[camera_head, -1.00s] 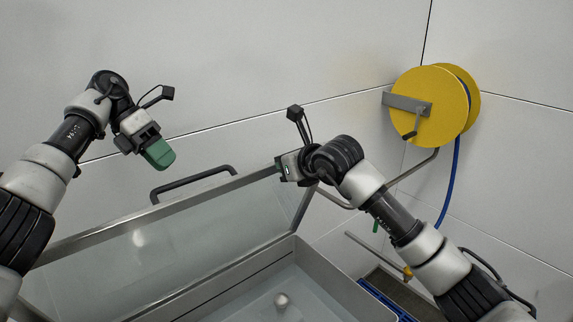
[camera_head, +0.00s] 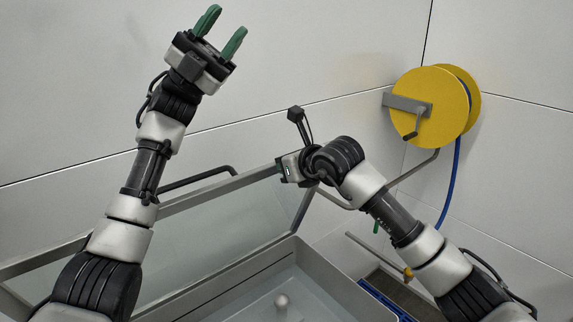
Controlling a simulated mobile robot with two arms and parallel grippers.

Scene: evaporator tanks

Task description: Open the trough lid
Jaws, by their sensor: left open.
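The trough lid (camera_head: 225,218) is a framed clear panel standing raised and tilted at the back of the trough (camera_head: 345,289). Its dark bar handle (camera_head: 195,179) sticks up beyond the lid's top edge, partly hidden by my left arm. My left gripper (camera_head: 222,30) is open and empty, with green fingers pointing up, well above the lid and apart from it. My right gripper (camera_head: 282,170) is at the lid's upper right corner. Its fingers are mostly hidden, so I cannot tell whether they grip the frame.
A yellow hose reel (camera_head: 428,104) with a blue hose (camera_head: 449,185) hangs on the right wall. A blue grate (camera_head: 385,301) lies beside the trough at lower right. A small round knob (camera_head: 282,300) shows inside the trough. White wall panels stand behind the lid.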

